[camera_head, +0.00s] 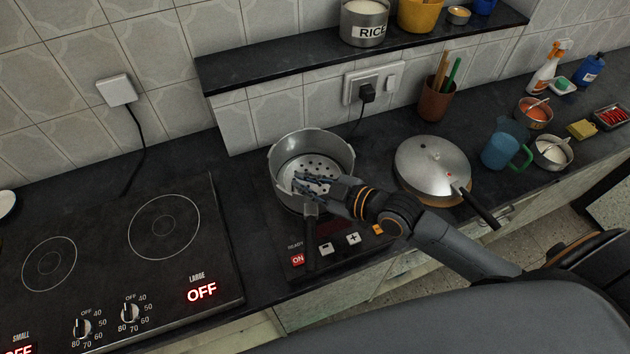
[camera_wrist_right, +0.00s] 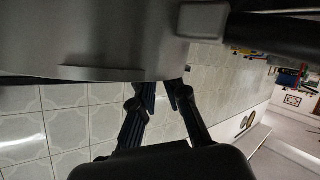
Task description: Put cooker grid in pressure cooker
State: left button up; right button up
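The pressure cooker (camera_head: 286,190) is a lidless steel pot with a dark handle toward the front. It stands on a small black cooktop. The cooker grid (camera_head: 316,163), a round perforated metal disc, lies inside it; whether it is fully flat is hard to tell. My right gripper (camera_head: 298,183) reaches over the cooker's near right rim, with its fingers apart above the grid. In the right wrist view the fingers show a gap, and the cooker's grey wall (camera_wrist_right: 90,40) hides their tips. My left gripper is not in view.
The steel lid (camera_head: 425,165) lies to the right of the cooker. A blue jug (camera_head: 500,150), bowls and a utensil pot (camera_head: 434,103) stand farther right. A dark shelf (camera_head: 270,72) runs above, with a rice canister (camera_head: 364,15). A two-ring hob (camera_head: 110,255) is left.

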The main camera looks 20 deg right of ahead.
jog(key=r+b+v, duration=0.1)
jog(key=v, duration=1.1)
jog(key=shift+w, duration=0.1)
